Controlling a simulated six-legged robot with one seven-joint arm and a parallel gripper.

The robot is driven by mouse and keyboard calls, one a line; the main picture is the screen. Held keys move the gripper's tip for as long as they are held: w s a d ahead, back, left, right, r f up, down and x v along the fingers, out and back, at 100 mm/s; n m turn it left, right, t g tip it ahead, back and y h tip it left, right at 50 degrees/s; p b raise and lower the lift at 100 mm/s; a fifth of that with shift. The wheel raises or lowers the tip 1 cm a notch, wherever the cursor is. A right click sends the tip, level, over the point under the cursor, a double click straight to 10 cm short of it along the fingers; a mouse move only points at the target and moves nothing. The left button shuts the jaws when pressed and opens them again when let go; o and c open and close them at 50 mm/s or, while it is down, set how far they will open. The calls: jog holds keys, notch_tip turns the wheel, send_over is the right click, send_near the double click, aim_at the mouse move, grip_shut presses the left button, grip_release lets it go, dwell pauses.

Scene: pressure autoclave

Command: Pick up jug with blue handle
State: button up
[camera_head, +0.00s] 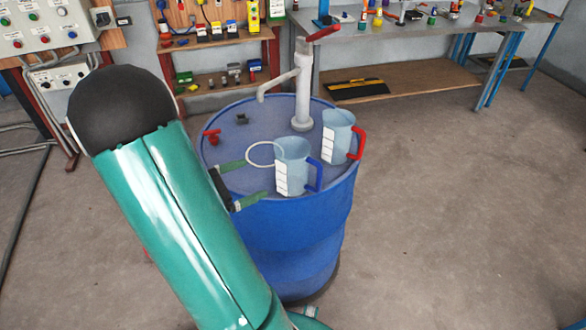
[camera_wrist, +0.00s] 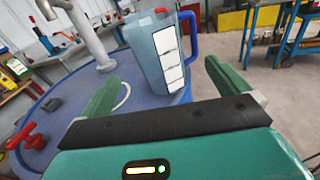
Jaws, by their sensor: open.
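The jug with the blue handle (camera_head: 293,167) stands upright on the lid of a blue drum (camera_head: 290,238), near its front edge. It is pale blue and translucent with white label patches, and its handle points right. In the wrist view my gripper (camera_wrist: 160,78) shows empty fingers spread below the jug.
A similar jug with a red handle (camera_head: 339,135) stands behind and right. A white hand pump (camera_head: 300,90) with a red lever rises from the drum's back. A white ring (camera_head: 262,143) lies beside the blue-handled jug. A red valve (camera_head: 212,136) is at the left. Workbenches line the back.

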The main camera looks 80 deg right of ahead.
aim_at(277, 167)
jog(key=shift+n+h, duration=0.3)
jog(key=x, duration=0.8)
jog(key=shift+s+d+f, duration=0.1)
jog(key=shift+d+f, duration=0.15)
jog(key=shift+d, duration=0.1)
jog(key=x, duration=0.6)
jog(key=shift+r, duration=0.2)
jog(key=c, duration=0.9)
jog(key=shift+c, duration=0.2)
